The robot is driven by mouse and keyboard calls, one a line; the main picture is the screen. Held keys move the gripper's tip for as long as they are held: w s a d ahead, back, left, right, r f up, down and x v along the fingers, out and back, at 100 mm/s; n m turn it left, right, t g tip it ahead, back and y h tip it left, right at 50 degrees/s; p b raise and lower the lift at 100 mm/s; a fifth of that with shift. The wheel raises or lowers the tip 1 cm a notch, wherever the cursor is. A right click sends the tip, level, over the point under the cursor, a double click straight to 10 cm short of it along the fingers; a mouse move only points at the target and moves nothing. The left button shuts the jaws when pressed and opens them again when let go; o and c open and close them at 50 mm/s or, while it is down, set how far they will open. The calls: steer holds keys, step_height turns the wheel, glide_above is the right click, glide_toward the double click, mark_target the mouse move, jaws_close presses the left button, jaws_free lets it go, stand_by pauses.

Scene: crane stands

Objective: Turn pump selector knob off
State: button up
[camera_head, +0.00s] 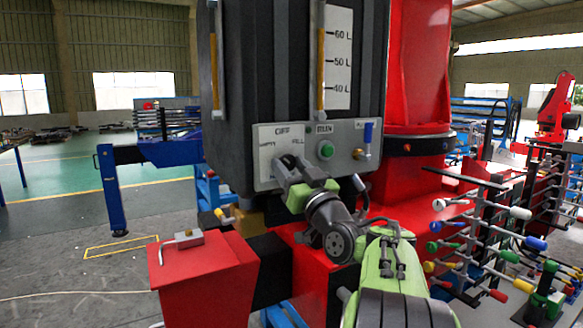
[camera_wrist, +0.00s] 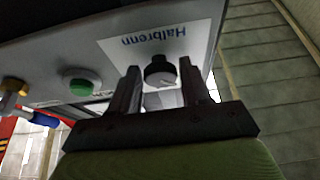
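The pump selector knob (camera_wrist: 160,71) is a round black knob on a grey control panel (camera_head: 345,133). In the wrist view it sits between my two gripper fingers (camera_wrist: 160,75), with a gap visible on each side. My gripper is open and straddles the knob; I cannot tell how deep the fingers reach past it. In the head view my gripper (camera_head: 284,166) is at the panel's left part, below an "OFF" label, and largely hides the knob. The knob's pointing direction is not clear.
A green button (camera_head: 326,149) and a blue-handled valve (camera_head: 367,138) are on the panel's right. A red box with a metal handle (camera_head: 203,272) stands at lower left. A rack of coloured handles (camera_head: 470,240) is at right. Open floor lies left.

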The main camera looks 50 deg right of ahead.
steer(key=c, duration=0.6)
steer(key=shift+c, duration=0.2)
steer(key=shift+m, duration=0.5)
steer(key=m+h+p, duration=0.1)
steer(key=m, duration=0.1)
steer(key=m+g+h, duration=0.1)
steer(key=m, duration=0.1)
steer(key=m+g+h+p, duration=0.1)
steer(key=m, duration=0.1)
steer(key=shift+w+a+r+p, duration=0.1)
steer(key=shift+a+r+p, duration=0.15)
steer(key=shift+p, duration=0.1)
steer(key=shift+f+m+g+h+p, duration=0.1)
steer(key=shift+m+g+h+p, duration=0.45)
steer(key=shift+m, duration=0.75)
steer(key=shift+m+g+h+p, duration=0.35)
steer(key=shift+m+p, duration=0.4)
steer(key=shift+m, duration=0.55)
steer(key=o, duration=1.1)
steer(key=shift+c, duration=0.2)
steer(key=shift+f, duration=0.1)
